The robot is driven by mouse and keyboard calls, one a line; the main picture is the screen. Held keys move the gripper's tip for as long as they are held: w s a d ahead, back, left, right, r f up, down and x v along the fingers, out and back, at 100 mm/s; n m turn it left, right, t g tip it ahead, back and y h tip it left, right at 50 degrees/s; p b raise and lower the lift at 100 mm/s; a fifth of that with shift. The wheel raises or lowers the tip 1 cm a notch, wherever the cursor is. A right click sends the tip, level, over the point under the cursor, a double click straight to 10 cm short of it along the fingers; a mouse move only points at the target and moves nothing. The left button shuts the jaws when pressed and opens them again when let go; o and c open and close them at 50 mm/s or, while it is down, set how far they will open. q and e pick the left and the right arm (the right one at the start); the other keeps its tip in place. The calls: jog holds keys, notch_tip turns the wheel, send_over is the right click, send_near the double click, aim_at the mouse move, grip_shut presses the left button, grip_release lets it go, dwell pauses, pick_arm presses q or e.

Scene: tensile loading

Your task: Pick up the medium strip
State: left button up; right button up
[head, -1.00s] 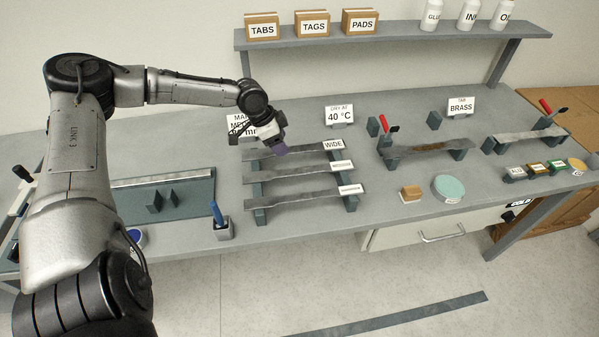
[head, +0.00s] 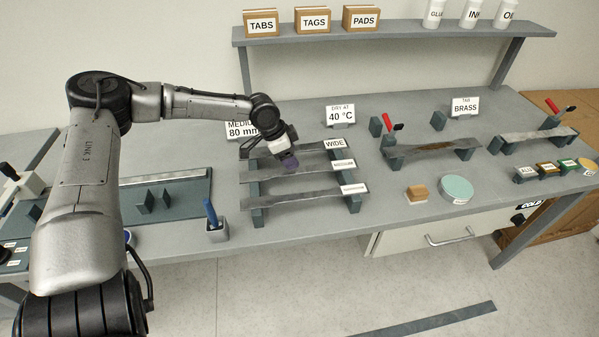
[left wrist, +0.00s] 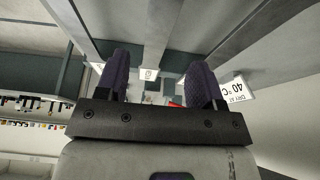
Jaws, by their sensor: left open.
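Three grey metal strips lie across a dark rack on the bench in the head view. The medium strip (head: 318,168) is the middle one, with a small white label at its right end. The wide strip (head: 310,147) lies behind it and a third strip (head: 300,195) in front. My left gripper (head: 290,164) points down over the medium strip and hides part of it. In the left wrist view the purple fingers (left wrist: 160,78) are apart with nothing gripped, and a grey strip (left wrist: 160,25) runs in line with the gap between them. My right gripper is out of view.
A sign reading 80 mm (head: 240,130) and a 40 °C sign (head: 340,115) stand behind the rack. A holder with a blue-handled tool (head: 217,230) stands left of it.

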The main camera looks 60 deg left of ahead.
aim_at(300, 170)
pick_arm(q)
jog(key=b+x, duration=0.1)
jog(key=x, duration=0.2)
jog(key=shift+s+d+b, duration=0.1)
jog(key=shift+d+b, duration=0.05)
jog(key=shift+b, duration=0.2)
jog(key=shift+b+x, duration=0.45)
jog(key=shift+x, duration=0.55)
jog(key=shift+c, duration=0.3)
jog(key=c, duration=0.3)
grip_shut()
jog(key=shift+r, duration=0.15)
